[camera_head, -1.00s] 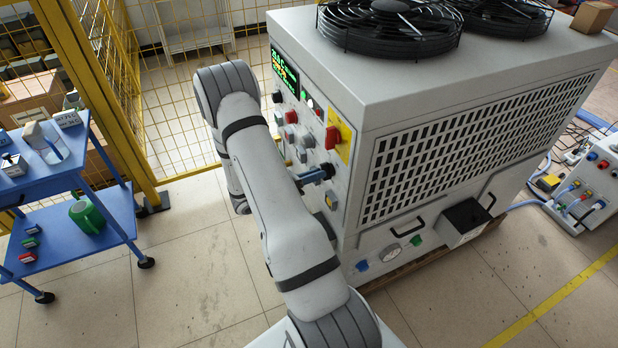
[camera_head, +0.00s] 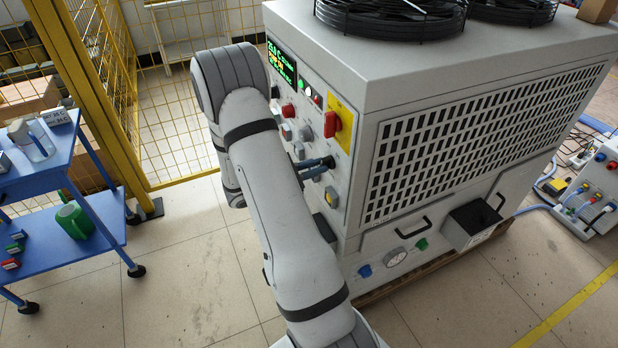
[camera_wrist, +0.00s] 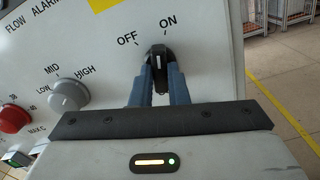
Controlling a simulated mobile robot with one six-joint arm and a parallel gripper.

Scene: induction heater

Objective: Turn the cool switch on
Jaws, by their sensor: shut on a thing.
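In the wrist view, a black rotary switch knob (camera_wrist: 157,57) stands on the grey panel below the printed words OFF and ON. The blue fingers of my gripper (camera_wrist: 159,80) are on both sides of the knob and shut on it. The knob's tip points up between the two words; I cannot tell which position it is in. No name for this switch is readable. In the head view my gripper (camera_head: 325,165) meets the front panel below a red handle on a yellow plate (camera_head: 333,124). My arm hides part of the panel.
A red knob (camera_wrist: 13,119) and a grey LOW-MID-HIGH knob (camera_wrist: 69,94) are left of my gripper. A green-lit display (camera_head: 282,67) is at the panel's top. A blue cart (camera_head: 62,165) and yellow fence (camera_head: 85,95) stand left. Floor between cart and machine is clear.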

